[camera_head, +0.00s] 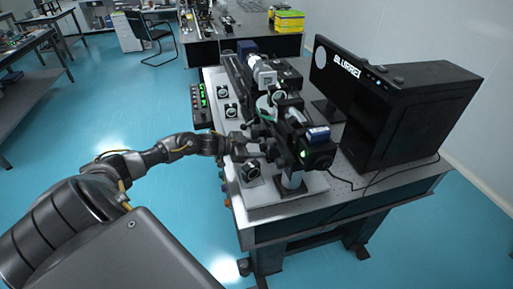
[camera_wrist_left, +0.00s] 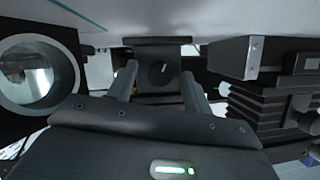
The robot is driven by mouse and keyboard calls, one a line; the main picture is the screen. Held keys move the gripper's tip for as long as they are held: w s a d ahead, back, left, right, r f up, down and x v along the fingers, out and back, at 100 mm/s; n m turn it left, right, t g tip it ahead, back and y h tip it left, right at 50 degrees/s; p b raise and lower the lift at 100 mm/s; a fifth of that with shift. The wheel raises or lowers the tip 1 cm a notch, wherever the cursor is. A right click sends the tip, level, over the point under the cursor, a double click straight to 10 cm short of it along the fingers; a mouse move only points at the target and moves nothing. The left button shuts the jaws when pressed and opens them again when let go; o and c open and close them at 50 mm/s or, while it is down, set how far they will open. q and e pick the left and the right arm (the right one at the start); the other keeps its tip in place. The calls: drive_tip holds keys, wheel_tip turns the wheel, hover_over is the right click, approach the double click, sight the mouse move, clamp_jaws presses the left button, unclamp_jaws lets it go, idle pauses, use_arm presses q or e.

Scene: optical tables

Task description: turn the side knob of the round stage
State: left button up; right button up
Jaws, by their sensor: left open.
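My left gripper (camera_head: 258,146) reaches in from the left, low over the optical setup on the table. In the left wrist view my left gripper (camera_wrist_left: 158,73) is open, with one finger on each side of a dark block. A round dark disc (camera_wrist_left: 161,74), which may be the side knob, shows on this block between the fingers. I cannot tell whether the fingers touch it. In the head view the round stage (camera_head: 266,106) seems to be the pale disc among the dark parts. Its knob is too small to make out there. My right gripper is not in view.
A large black box labelled BLURREI (camera_head: 410,115) stands right of the setup. Small square mounts (camera_head: 251,171) stand along the table's left side. A control box with green lights (camera_head: 201,105) is at the left edge.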

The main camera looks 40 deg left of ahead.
use_arm(q)
drive_tip(key=shift+c, duration=1)
drive_tip(key=c, duration=0.8)
drive_tip(key=shift+o, duration=0.2)
drive_tip(key=shift+m, duration=0.3)
drive_tip(key=o, duration=1)
drive_tip(key=shift+c, duration=0.2)
